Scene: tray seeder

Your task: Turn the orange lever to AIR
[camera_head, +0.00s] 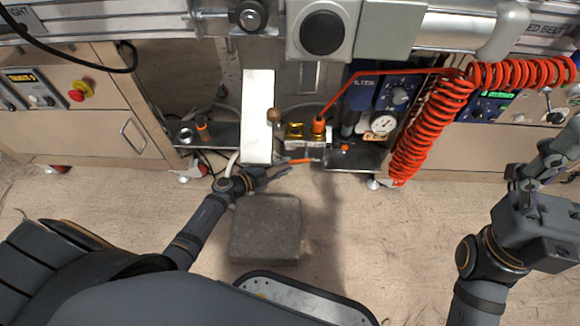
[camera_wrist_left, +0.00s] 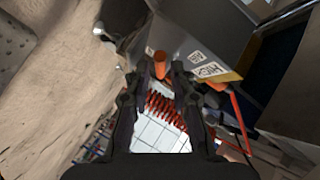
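My left gripper (camera_head: 283,173) is open, just below and left of the lever in the head view. Two small white labels with dark print (camera_wrist_left: 203,63) sit beside the lever; I cannot read them. My right gripper (camera_head: 540,165) is far off at the right edge, and its finger opening is unclear.
A white upright panel (camera_head: 258,115) stands just above my left gripper. A red coiled hose (camera_head: 430,120) hangs to the right, near a round gauge (camera_head: 382,124). A grey block (camera_head: 266,228) lies on the floor below. The floor between my arms is mostly clear.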

